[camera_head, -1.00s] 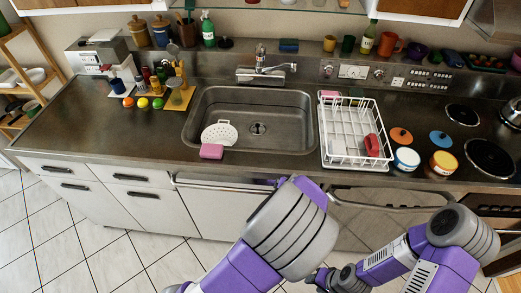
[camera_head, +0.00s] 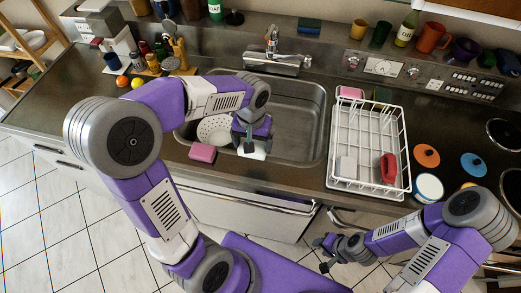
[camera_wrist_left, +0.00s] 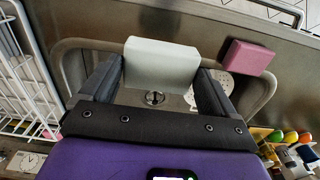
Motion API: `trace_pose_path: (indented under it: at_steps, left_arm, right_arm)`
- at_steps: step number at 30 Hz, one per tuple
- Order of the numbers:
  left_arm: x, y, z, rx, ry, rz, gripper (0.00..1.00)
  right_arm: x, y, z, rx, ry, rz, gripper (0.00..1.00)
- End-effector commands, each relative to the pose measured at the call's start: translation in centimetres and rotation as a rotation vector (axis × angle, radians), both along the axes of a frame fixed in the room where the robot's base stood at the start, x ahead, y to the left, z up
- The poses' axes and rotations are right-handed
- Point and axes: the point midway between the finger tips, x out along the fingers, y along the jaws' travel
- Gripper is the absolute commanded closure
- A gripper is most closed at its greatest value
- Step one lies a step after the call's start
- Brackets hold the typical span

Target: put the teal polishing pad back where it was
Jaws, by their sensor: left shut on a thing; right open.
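A pale, faintly greenish-white block (camera_wrist_left: 161,65) sits between the fingers of my left gripper (camera_wrist_left: 158,82), which is shut on it. In the head view, my left gripper (camera_head: 252,142) holds this block (camera_head: 251,152) at the sink's front edge, beside the white perforated strainer (camera_head: 214,130). I cannot tell whether it is the teal pad, as its visible faces look pale. A dark blue-green pad (camera_head: 309,25) lies on the back ledge. My right gripper (camera_head: 322,254) is open and empty, in front of the counter, below the dish rack.
The sink (camera_head: 305,115) has a pink sponge (camera_head: 202,152) on its front rim. The white dish rack (camera_head: 372,188) stands right of it with a red item (camera_head: 388,168) inside. Orange (camera_head: 426,155) and blue (camera_head: 473,165) lids lie farther right.

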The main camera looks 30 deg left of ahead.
Motion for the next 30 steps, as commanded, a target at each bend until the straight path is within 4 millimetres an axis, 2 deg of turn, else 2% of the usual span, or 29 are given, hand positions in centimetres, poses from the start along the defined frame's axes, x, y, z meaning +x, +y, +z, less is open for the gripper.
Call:
trace_pose_path:
  at_steps: [2,9,16,21,23,24,28,29,30]
  left_arm:
    - [-0.4,0.4,-0.5,-0.004,0.010,0.007,0.35]
    - [-0.5,0.4,-4.9,-0.004,0.014,0.006,0.35]
    - [-0.5,0.4,-6.7,-0.005,0.011,0.008,0.35]
    - [-0.5,0.4,-9.2,-0.004,0.013,0.006,0.35]
    - [-0.5,0.4,-9.7,-0.005,0.012,0.007,0.35]
    - [-0.5,0.4,-9.8,-0.005,0.011,0.007,0.39]
    - [-0.5,0.4,-9.7,-0.004,0.010,0.007,0.39]
    - [-0.5,0.4,-9.7,-0.005,0.011,0.007,0.09]
    - [-0.5,0.4,-9.7,-0.005,0.011,0.007,0.03]
  right_arm:
    - [-0.1,0.0,-0.2,0.000,0.001,0.000,0.57]
    - [-0.1,0.0,-1.2,0.000,0.002,0.000,0.57]
    - [-0.1,0.0,-1.6,0.000,0.002,0.000,0.57]
    - [-0.1,0.0,-2.2,0.000,0.002,0.000,0.57]
    - [-0.1,0.0,-2.2,0.000,0.001,-0.001,0.57]
    - [-0.1,0.0,-2.2,0.000,0.002,0.001,0.57]
    - [-0.1,0.0,-2.2,0.000,0.001,-0.001,0.57]
    - [-0.1,0.0,-2.2,0.000,0.001,0.000,0.57]
    - [-0.1,0.0,-2.2,0.000,0.001,0.000,0.57]
